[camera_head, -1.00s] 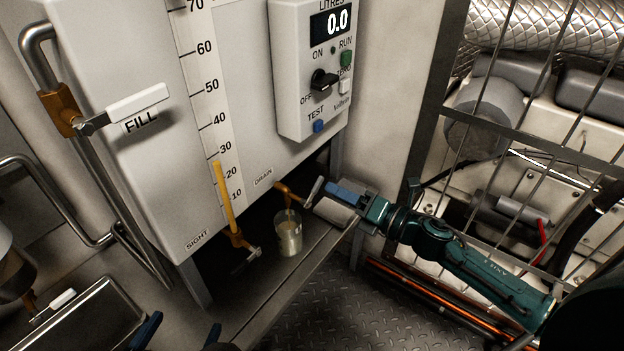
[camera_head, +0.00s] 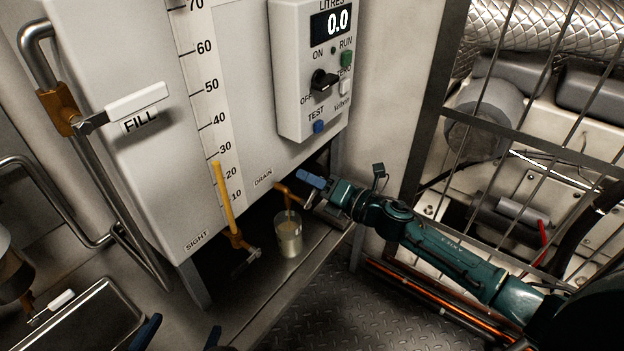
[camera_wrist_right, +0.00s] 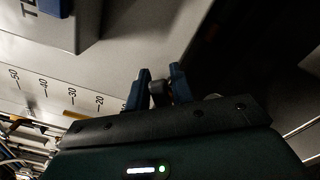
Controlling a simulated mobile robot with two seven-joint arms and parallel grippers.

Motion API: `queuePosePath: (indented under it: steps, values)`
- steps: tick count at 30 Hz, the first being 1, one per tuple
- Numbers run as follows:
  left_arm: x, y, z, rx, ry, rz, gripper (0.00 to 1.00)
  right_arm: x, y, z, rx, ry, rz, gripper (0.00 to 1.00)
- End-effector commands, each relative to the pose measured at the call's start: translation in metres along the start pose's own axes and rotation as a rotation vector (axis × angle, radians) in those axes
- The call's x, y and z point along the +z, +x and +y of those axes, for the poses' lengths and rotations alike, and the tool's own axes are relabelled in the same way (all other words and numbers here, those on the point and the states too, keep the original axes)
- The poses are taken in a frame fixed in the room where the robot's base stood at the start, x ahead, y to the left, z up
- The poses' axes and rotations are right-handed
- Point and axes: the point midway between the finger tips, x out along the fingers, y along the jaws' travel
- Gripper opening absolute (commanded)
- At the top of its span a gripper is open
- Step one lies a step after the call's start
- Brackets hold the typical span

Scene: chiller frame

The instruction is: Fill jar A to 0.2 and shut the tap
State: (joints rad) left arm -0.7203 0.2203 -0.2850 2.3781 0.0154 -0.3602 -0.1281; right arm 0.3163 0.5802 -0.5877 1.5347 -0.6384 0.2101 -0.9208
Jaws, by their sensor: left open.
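A clear jar (camera_head: 289,238) stands on the shelf under the drain outlet and holds pale liquid. The brown drain tap (camera_head: 284,190) sticks out under the DRAIN label, and a thin amber stream seems to run from it into the jar. My right gripper (camera_head: 309,181) is at the tap's handle, which it mostly hides. In the right wrist view, a dark handle end (camera_wrist_right: 159,92) sits between its blue fingers (camera_wrist_right: 160,80); whether they press on it is unclear. My left gripper (camera_head: 180,335) is open and empty at the bottom left, only its blue fingertips showing.
A control box (camera_head: 312,75) reads 0.0. A FILL lever (camera_head: 138,102) is at left. A wire guard (camera_head: 520,135) stands right, and a metal tray (camera_head: 85,320) lies lower left.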

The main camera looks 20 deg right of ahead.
Motion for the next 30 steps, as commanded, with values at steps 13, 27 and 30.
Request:
queuePosePath:
  steps: [13, 27, 30]
  values:
    - [0.0, 0.0, 0.0, 0.001, 0.0, -0.002, 0.77, 0.0, 0.0, 0.0, 0.0, 0.001, 0.0, 0.0]
    - [-0.002, -0.002, 0.0, 0.004, -0.015, -0.031, 0.77, 0.0, 0.0, -0.009, -0.002, 0.189, -0.001, 0.0]
    - [-0.003, -0.003, 0.0, 0.006, -0.023, -0.047, 0.77, -0.001, 0.0, -0.013, -0.002, 0.27, -0.001, 0.0]
